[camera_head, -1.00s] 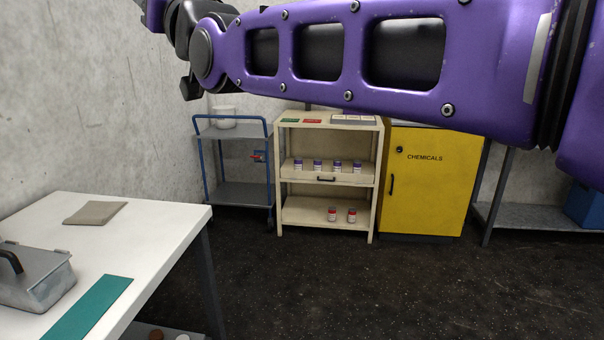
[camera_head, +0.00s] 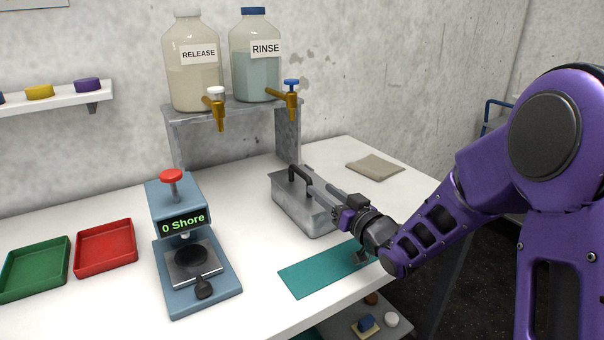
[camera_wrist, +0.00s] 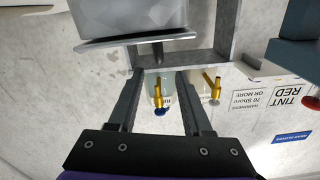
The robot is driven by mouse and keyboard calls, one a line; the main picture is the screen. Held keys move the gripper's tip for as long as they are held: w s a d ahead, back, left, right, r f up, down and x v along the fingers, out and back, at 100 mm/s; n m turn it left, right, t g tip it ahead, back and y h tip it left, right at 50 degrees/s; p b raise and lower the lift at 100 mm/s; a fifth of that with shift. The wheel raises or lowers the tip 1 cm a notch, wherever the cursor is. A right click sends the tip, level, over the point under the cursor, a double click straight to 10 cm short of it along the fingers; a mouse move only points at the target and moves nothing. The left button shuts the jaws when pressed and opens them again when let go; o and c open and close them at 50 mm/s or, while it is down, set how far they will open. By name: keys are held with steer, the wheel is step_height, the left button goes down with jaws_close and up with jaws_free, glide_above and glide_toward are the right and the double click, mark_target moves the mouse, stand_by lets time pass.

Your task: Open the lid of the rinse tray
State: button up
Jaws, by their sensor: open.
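The rinse tray (camera_head: 296,208) is a grey metal box on the white table, with its lid (camera_head: 287,186) shut. In the wrist view the two fingers of my gripper (camera_wrist: 160,74) are apart with nothing clasped. The dark handle (camera_wrist: 158,51) shows between and just beyond the fingertips, by the lid's edge (camera_wrist: 140,40). Whether the fingers touch the handle cannot be told.
A metal stand (camera_head: 222,117) behind the tray holds the RELEASE bottle (camera_head: 193,75) and RINSE bottle (camera_head: 255,65) with taps. The hardness tester (camera_head: 195,245) stands left of the tray. A teal mat (camera_head: 322,270) lies in front, a grey cloth (camera_head: 375,167) at right.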

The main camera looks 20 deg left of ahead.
mark_target(293, 166)
steer(key=x, duration=1)
steer(key=shift+w+a, duration=0.2)
steer(key=shift+w, duration=0.15)
jaws_close()
stand_by(0.8)
